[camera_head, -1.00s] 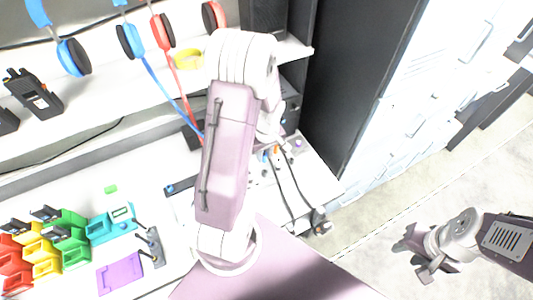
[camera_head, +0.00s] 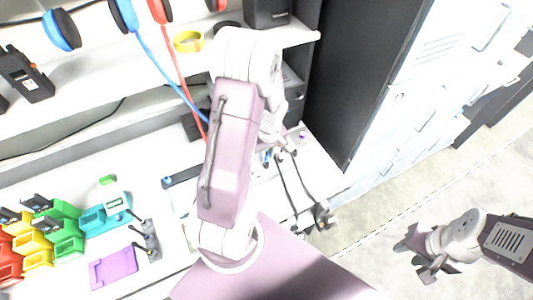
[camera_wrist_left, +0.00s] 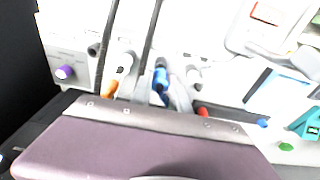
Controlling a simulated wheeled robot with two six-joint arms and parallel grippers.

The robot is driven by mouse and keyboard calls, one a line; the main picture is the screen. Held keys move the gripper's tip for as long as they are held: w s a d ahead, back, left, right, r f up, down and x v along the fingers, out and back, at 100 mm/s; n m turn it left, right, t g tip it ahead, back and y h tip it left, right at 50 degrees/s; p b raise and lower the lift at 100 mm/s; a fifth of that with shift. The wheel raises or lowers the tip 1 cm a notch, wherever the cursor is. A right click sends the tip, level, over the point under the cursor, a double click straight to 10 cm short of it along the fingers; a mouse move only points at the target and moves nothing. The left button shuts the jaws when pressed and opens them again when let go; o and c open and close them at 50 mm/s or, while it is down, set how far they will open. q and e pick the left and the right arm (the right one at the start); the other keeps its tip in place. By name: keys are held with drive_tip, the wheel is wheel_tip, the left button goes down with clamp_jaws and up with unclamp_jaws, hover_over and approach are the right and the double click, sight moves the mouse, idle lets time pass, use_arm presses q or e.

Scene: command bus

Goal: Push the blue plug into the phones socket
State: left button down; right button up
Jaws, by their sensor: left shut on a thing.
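The blue plug (camera_wrist_left: 160,82) shows in the left wrist view, with a blue-and-dark body and a black cable rising above it. My left gripper (camera_wrist_left: 158,98) is shut on it, with grey finger parts close on either side. In the head view my left gripper (camera_head: 272,152) is mostly hidden behind my own arm, over the bench by the dark rack. The phones socket cannot be made out, and the plug's tip is hidden. My right gripper (camera_head: 422,262) is open and empty at the lower right, above the floor.
An orange plug (camera_wrist_left: 112,88) is left of the blue one. A red-tipped plug (camera_wrist_left: 202,110) is to its right. A panel with a purple knob (camera_wrist_left: 65,72) stands at the left. Black cables run to the bench edge. Coloured bins (camera_head: 65,238) stand at the left.

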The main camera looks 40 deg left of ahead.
use_arm(q)
drive_tip(key=shift+f+b, duration=0.15)
drive_tip(key=shift+b, duration=0.2)
idle(0.8)
drive_tip(key=shift+f, duration=0.15)
drive_tip(key=shift+f+b, duration=0.3)
drive_tip(key=shift+b, duration=0.15)
drive_tip(key=shift+f, duration=0.1)
idle(0.3)
drive_tip(key=shift+f+b, duration=0.3)
drive_tip(key=shift+b, duration=0.15)
drive_tip(key=shift+f, duration=0.1)
drive_tip(key=shift+f, duration=0.15)
idle(0.3)
